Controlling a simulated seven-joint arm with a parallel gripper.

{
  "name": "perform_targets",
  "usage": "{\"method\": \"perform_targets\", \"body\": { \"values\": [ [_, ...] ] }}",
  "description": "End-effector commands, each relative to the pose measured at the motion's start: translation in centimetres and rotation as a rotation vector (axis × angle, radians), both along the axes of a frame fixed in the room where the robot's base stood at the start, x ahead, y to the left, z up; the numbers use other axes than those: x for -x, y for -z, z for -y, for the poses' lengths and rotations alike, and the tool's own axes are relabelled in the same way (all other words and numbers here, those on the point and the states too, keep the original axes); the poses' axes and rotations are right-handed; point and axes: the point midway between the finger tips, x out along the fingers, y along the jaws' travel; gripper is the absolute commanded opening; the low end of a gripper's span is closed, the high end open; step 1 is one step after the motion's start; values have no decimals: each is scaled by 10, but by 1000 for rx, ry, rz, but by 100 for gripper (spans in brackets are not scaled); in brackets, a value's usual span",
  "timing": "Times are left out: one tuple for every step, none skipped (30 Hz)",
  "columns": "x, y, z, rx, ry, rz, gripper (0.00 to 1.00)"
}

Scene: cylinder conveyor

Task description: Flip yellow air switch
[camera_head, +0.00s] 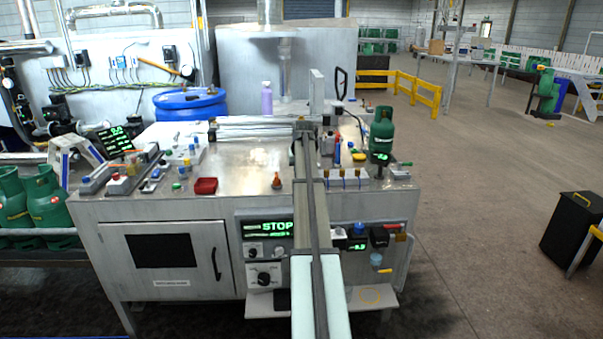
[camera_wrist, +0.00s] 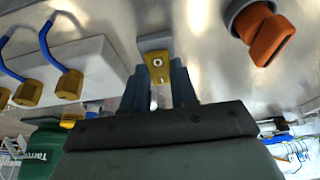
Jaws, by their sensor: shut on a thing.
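The yellow air switch (camera_wrist: 154,42) shows in the wrist view as a small yellow piece with a grey part, set on the metal bench top. My gripper (camera_wrist: 160,82) is shut on it, with one dark blue-grey finger on each side. Which way the switch is set cannot be told. In the head view my arm reaches over the bench and hides the switch and the fingertips.
An orange knob (camera_wrist: 268,38) stands close by, also in the head view (camera_head: 277,181). On the other side is a white block (camera_wrist: 85,70) with blue hoses. A green cylinder (camera_head: 381,131) stands at the bench's right. A red tray (camera_head: 206,186) lies left.

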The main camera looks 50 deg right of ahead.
Motion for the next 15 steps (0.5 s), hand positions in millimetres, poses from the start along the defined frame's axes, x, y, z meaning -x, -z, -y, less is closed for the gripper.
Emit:
{"method": "perform_targets", "body": {
  "values": [
    [-3, -1, 3, -20, 0, -20, 0],
    [-4, -1, 4, -33, 0, -33, 0],
    [-5, -1, 5, -54, 0, -54, 0],
    [-6, -1, 6, -71, 0, -71, 0],
    [-6, -2, 7, -88, 0, -88, 0],
    [-7, -2, 7, -110, 0, -110, 0],
    [-8, -2, 8, -127, 0, -127, 0],
    [-8, -2, 9, -143, 0, -144, 0],
    [-9, -2, 9, -165, 0, -166, 0],
    [-9, -2, 9, -182, 0, -183, 0],
    [-9, -2, 10, -197, 0, -198, 0],
    [-10, -2, 10, -216, 0, -217, 0],
    [-10, -2, 10, -230, 0, -231, 0],
    [-10, -1, 10, -241, 0, -242, 0],
    [-10, -1, 10, -255, 0, -257, 0]
  ]
}}
